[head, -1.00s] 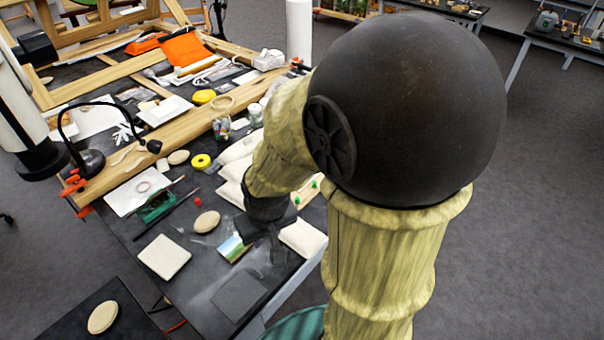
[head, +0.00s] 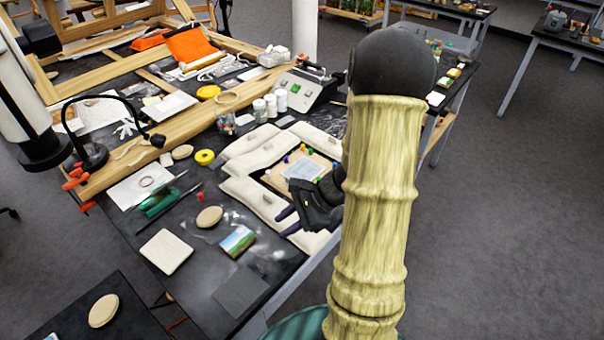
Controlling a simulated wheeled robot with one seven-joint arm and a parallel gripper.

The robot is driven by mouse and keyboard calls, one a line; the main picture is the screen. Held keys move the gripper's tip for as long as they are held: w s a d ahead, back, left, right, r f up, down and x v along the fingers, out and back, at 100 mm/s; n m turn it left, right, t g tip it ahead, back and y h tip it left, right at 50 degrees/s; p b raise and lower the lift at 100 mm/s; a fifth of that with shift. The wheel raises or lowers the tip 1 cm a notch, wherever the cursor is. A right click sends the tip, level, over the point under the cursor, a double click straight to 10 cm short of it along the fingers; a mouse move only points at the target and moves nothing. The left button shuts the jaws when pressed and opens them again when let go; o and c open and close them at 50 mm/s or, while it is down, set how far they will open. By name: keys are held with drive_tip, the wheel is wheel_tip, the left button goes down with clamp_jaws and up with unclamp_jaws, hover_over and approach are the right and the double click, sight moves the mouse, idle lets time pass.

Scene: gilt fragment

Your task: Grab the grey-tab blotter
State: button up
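No grey tab can be made out on any pad, so I cannot tell which thing is the grey-tab blotter. A square cream pad (head: 166,251) lies near the table's front left edge. An oval cream pad (head: 209,217) lies right of it, and another oval cream pad (head: 103,310) lies on a separate dark surface at the lower left. My gripper (head: 281,223) is over the long cream cushions at the table's right side. Its two dark purplish fingers point left and stand apart, with nothing seen between them. My arm hides part of the table's right edge.
Cream cushions (head: 250,195) surround a board (head: 284,181) with a pale sheet and coloured pegs. A small landscape picture (head: 238,241) and a dark grey square (head: 241,291) lie in front. A green tool (head: 158,201), yellow roll (head: 205,157) and black lamp (head: 92,157) stand farther left.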

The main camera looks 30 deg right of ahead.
drive_tip(key=w+d+m+t, duration=0.1)
drive_tip(key=d+m, duration=0.1)
drive_tip(key=w+d+f+m+t, duration=0.1)
drive_tip(key=d+m+t, duration=0.1)
drive_tip(key=w+d+m+t, duration=0.1)
drive_tip(key=d+m, duration=0.1)
drive_tip(key=d, duration=0.1)
drive_tip(key=shift+w+f, duration=0.25)
drive_tip(key=shift+f, duration=0.15)
drive_tip(key=w+d+f+m+t+h, duration=0.1)
drive_tip(key=d+m+t+h, duration=0.2)
drive_tip(key=d, duration=0.7)
drive_tip(key=m+t, duration=0.2)
drive_tip(key=m, duration=0.1)
drive_tip(key=shift+w+d+f+m+b, duration=0.2)
drive_tip(key=shift+w+f+m+b, duration=0.1)
drive_tip(key=shift+m, duration=0.1)
drive_tip(key=p+x, duration=0.2)
drive_tip(key=x, duration=1)
drive_tip(key=shift+w+d+p, duration=0.1)
drive_tip(key=shift+w+p, duration=0.05)
drive_tip(key=shift+p, duration=0.25)
drive_tip(key=shift+w, duration=0.1)
